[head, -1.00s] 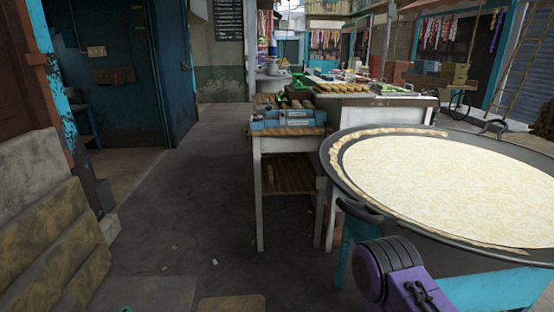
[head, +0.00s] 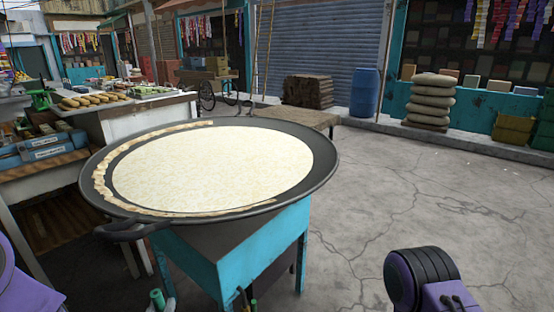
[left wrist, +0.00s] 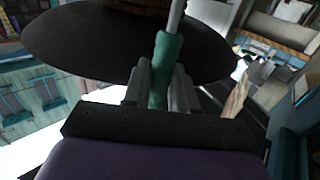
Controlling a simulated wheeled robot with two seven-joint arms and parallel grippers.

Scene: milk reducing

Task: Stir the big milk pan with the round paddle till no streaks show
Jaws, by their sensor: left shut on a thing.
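The big dark pan (head: 328,168) sits on a turquoise stand. Its milk (head: 215,165) is pale cream with a fine mottled surface, and a tan crust (head: 103,180) lines the left and near rim. My left gripper (left wrist: 158,85) is shut on a green handle (left wrist: 161,65) with a pale shaft running up out of the left wrist view. The paddle's round head cannot be made out. A dark disc (left wrist: 80,45) lies behind the handle; I cannot tell if it is the pan. No paddle shows in the milk. My right gripper is out of view.
A side table with blue boxes (head: 45,146) and a counter with bread-like pieces (head: 95,100) stand left of the pan. A blue barrel (head: 364,92) and stacked sacks (head: 432,103) stand at the back. The paved ground right of the pan is clear.

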